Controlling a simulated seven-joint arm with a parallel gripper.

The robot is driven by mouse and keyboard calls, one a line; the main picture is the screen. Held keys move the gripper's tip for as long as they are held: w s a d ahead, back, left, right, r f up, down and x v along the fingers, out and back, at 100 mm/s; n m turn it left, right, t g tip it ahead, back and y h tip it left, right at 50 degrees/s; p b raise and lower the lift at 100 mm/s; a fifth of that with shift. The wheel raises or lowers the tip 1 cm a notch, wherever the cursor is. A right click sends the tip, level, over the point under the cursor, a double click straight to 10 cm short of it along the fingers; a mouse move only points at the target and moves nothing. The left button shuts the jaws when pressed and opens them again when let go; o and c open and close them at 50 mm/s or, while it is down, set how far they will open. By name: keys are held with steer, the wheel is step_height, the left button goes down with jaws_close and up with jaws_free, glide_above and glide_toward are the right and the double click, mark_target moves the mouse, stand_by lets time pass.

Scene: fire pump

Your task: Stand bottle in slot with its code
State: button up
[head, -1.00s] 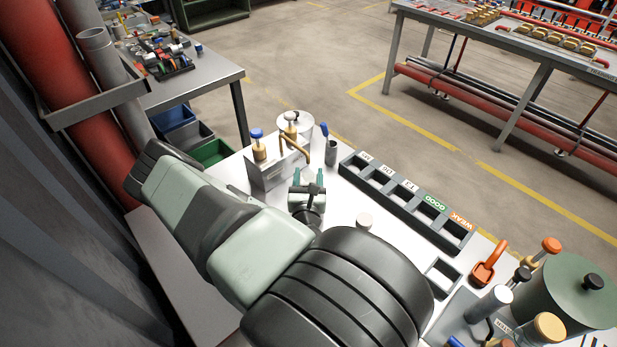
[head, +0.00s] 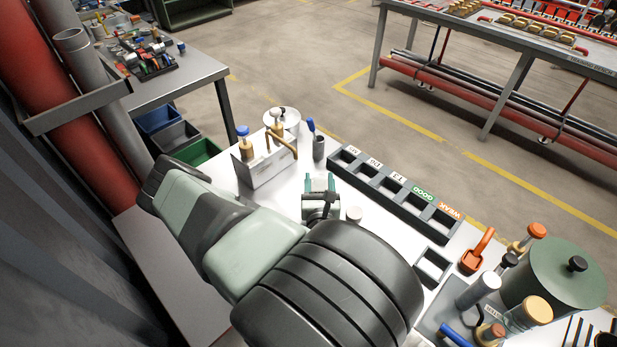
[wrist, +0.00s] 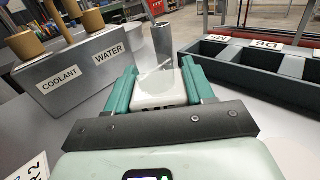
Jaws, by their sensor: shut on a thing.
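My gripper (head: 320,181) is over the white bench, between the grey box and the slot rack. The dark slot rack (head: 383,193) lies to the right of my gripper, with white code labels on three slots, then green GOOD and orange WEAK. In the wrist view the rack (wrist: 245,62) shows a D6 label. Its visible slots look empty.
A grey box (head: 262,170) marked COOLANT and WATER, with brass taps, stands left of my gripper. A grey cup (head: 319,148) with a blue-handled tool stands behind. A white round piece (head: 354,214) sits close right. A green pot (head: 568,275) and jars crowd the right.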

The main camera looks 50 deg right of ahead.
steer(key=shift+s+d, duration=0.2)
steer(key=shift+s, duration=0.4)
steer(key=shift+s+d, duration=0.15)
steer(key=shift+s, duration=0.45)
steer(key=o, duration=1.2)
step_height(320, 180, up, 10)
